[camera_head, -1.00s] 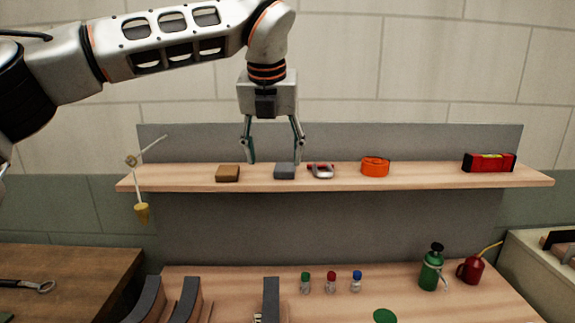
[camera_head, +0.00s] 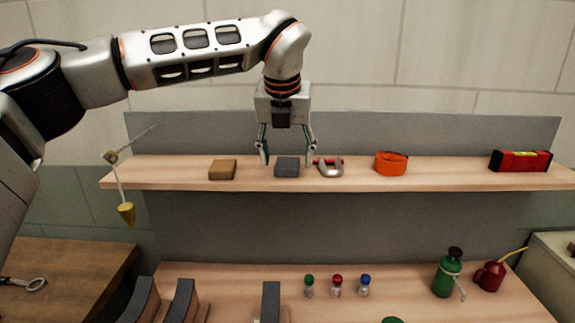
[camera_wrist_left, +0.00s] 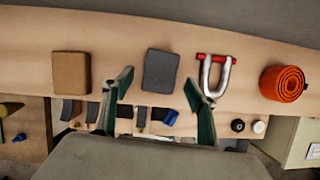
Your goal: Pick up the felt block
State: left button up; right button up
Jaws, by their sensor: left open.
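The grey block (camera_head: 287,167), which looks like the felt block, lies on the wooden shelf (camera_head: 450,176) between a brown block (camera_head: 222,169) and a shackle with a red pin (camera_head: 330,169). My left gripper (camera_head: 288,158) points down at the grey block, open and empty, with one finger toward each side. In the left wrist view the grey block (camera_wrist_left: 160,71) shows beyond and between the two open fingertips (camera_wrist_left: 158,84). I cannot tell how far the tips are above the shelf. My right gripper is in neither view.
An orange strap roll (camera_head: 391,163) and a red level (camera_head: 521,161) are farther right on the shelf. A plumb bob (camera_head: 126,213) hangs at its left end. A grey panel (camera_head: 400,135) rises behind. Small bottles and a green sprayer (camera_head: 447,275) stand on the bench below.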

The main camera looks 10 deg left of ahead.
pick_arm(q)
jog(key=shift+x, duration=0.9)
jog(key=c, duration=1)
jog(key=shift+r, duration=0.1)
